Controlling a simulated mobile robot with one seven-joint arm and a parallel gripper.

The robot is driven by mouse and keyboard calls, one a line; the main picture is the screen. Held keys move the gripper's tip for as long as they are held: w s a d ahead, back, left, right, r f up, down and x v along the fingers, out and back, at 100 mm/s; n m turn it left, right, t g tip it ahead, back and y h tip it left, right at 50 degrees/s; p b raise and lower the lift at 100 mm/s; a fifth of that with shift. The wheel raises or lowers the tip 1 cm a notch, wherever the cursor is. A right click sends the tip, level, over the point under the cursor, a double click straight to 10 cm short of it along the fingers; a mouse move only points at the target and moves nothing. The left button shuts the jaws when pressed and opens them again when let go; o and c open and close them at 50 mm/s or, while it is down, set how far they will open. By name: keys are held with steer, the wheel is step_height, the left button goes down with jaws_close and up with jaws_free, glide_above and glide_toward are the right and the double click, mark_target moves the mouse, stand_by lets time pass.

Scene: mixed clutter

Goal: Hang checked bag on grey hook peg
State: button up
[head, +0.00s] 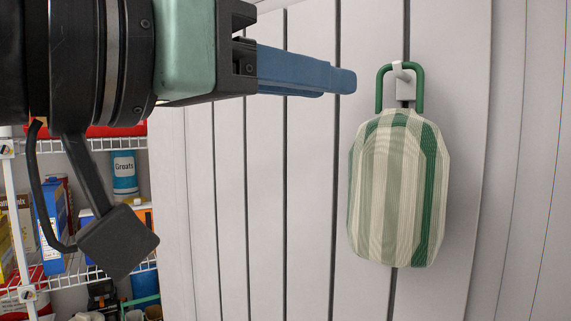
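The bag (398,190) is cream, pale green and dark green, and its pattern looks striped rather than checked. It hangs upright against the panelled wall. Its green loop handle (419,88) passes over the light grey hook peg (404,88), with the peg inside the loop. My gripper (342,80) has blue fingers and comes in from the upper left. Its tips end a little left of the handle, apart from the bag. The fingers overlap in this side view, so the gap between them is hidden.
The white-grey panelled wall (265,200) fills the middle and right. At the left, a white wire shelf (75,270) holds a blue canister (124,172), boxes and other goods. The wall around the bag is clear.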

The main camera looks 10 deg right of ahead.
mark_target(377, 89)
steer(key=p+x, duration=0.1)
steer(key=x, duration=0.1)
steer(key=p+x, duration=0.3)
steer(key=x, duration=0.2)
steer(key=shift+s+d+r+p, duration=0.15)
steer(key=shift+s+d+p, duration=0.05)
steer(key=shift+s+p, duration=0.1)
steer(key=shift+w+a, duration=0.1)
steer(key=shift+a, duration=0.05)
steer(key=shift+c, duration=0.5)
jaws_close()
stand_by(0.5)
